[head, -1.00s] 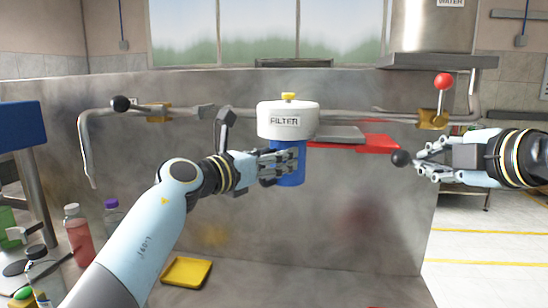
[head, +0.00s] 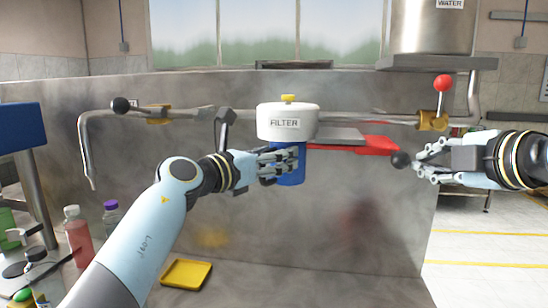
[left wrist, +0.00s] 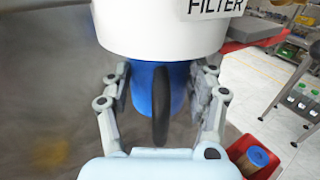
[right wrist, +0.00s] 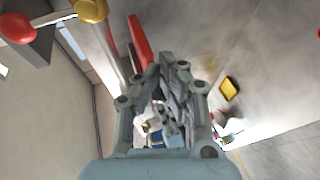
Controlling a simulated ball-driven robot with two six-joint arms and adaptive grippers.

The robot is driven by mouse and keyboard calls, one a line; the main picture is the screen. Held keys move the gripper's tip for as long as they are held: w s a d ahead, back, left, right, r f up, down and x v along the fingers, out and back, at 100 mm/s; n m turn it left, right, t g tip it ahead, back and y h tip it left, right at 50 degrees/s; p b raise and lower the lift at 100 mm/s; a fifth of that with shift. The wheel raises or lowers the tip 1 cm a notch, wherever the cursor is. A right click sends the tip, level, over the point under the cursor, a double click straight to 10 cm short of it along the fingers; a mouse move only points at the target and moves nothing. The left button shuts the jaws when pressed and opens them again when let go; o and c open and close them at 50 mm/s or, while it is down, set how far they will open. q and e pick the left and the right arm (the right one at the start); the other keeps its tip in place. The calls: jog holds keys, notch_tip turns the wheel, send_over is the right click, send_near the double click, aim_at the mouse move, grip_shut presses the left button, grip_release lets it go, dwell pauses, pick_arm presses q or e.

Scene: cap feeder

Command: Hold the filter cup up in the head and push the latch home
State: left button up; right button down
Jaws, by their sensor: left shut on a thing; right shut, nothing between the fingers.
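The white filter head (head: 287,124), labelled FILTER with a yellow knob on top, hangs on the pipe. The blue filter cup (head: 290,177) is directly under it, its top at the head's lower edge; I cannot tell whether it is fully seated. My left gripper (head: 294,162) is shut on the cup. The left wrist view shows the cup (left wrist: 181,90) between the fingers, with a dark handle in front. The red latch bar (head: 370,145) sticks out to the right of the head. My right gripper (head: 420,162) is shut and empty near the bar's end, just right of a black ball (head: 400,160).
A pipe runs across the back panel, with a black-ball lever (head: 121,104) at left and a red-ball lever (head: 443,83) at right. A yellow tray (head: 186,274) lies on the counter below. Bottles stand at left. The panel below the latch is clear.

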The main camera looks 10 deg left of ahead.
aim_at(408, 160)
jog(key=shift+a, duration=1.55)
pick_arm(q)
jog(key=shift+r, duration=0.1)
pick_arm(e)
jog(key=shift+a, duration=0.1)
